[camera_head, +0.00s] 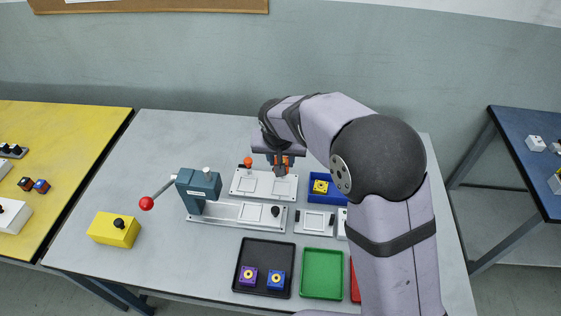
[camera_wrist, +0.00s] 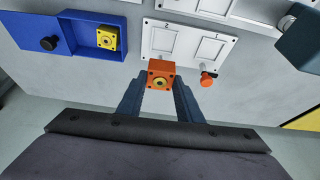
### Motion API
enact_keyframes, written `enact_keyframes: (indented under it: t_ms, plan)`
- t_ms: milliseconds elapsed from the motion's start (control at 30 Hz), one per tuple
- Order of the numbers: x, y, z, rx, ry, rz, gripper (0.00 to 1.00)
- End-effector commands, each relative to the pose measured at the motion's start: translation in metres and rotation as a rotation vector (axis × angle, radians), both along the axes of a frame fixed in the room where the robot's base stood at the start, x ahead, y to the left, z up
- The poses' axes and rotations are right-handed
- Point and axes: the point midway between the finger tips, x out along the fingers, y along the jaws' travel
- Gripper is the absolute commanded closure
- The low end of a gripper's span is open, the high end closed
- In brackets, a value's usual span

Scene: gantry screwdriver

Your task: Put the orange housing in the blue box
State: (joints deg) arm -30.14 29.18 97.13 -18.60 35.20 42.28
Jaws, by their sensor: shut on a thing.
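The orange housing (camera_wrist: 161,74) is a small cube with a yellow ring on its face. My gripper (camera_wrist: 160,92) is shut on it, one finger on each side. In the head view my gripper (camera_head: 281,170) is over the back right part of a white two-square plate (camera_head: 264,188), with some orange (camera_head: 289,160) showing at the fingers. Whether the housing touches the plate is unclear. The blue box (camera_head: 325,201) stands to the right of that plate. In the wrist view the blue box (camera_wrist: 70,24) is at upper left, with a yellow housing (camera_wrist: 108,38) in one compartment.
An orange-topped post (camera_head: 248,162) stands at the plate's back left. A teal press (camera_head: 199,190) with a red-ball lever is further left. A black tray (camera_head: 245,287) with purple and blue housings and a green tray (camera_head: 321,274) lie in front. My arm covers the table's right side.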

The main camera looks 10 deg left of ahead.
Motion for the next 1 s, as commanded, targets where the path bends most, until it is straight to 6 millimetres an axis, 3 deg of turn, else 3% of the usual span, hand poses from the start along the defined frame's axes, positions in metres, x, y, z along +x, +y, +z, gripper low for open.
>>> enact_keyframes:
  t_ms: [1000]
  plan:
    - [0.010, -0.095, -0.026, 0.004, 0.001, 0.602, 0.93]
